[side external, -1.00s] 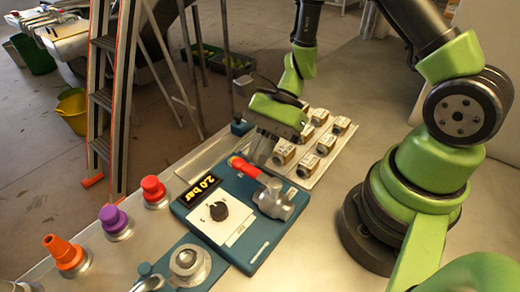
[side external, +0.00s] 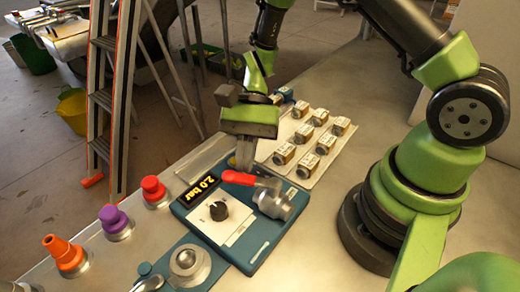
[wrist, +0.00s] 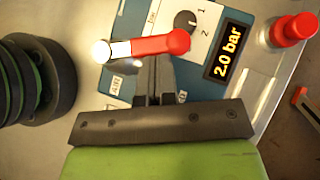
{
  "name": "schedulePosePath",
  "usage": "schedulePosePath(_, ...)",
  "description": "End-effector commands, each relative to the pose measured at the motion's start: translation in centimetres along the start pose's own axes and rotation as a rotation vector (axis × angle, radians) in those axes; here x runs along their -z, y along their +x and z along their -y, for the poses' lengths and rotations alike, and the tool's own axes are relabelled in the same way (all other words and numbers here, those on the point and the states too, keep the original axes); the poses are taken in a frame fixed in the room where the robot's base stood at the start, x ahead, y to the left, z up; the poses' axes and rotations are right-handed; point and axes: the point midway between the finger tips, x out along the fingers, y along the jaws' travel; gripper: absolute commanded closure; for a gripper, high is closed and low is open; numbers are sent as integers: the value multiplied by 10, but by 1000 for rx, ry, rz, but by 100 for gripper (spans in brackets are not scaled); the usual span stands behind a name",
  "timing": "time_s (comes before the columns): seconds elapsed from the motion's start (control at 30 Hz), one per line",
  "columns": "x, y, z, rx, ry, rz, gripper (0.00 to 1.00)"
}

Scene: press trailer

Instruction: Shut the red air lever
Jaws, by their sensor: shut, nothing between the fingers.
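The red air lever (side external: 238,178) sits on the valve body (side external: 276,200) at the upper right of the blue panel (side external: 262,256). Its handle points left, toward the pressure display (side external: 197,188). In the wrist view the red lever (wrist: 160,45) runs across the picture just beyond the fingertips. My gripper (side external: 244,166) is shut and empty, pointing down right beside the handle on its far side. The fingertips (wrist: 156,62) seem to touch the handle or nearly so; I cannot tell exactly.
The display reads 2.0 bar. A black knob (side external: 219,210) is on the panel's white plate. A tray (side external: 318,177) with several small blocks lies behind the valve. Red (side external: 153,189), purple (side external: 114,221) and orange (side external: 66,254) pieces stand at left.

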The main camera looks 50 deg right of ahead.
Motion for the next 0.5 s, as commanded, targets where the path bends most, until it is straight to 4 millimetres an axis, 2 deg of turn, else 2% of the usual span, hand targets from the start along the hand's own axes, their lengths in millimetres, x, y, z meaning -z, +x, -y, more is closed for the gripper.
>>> schedulePosePath(0.5, -23, 23, 10, -352, -352, -1, 100)
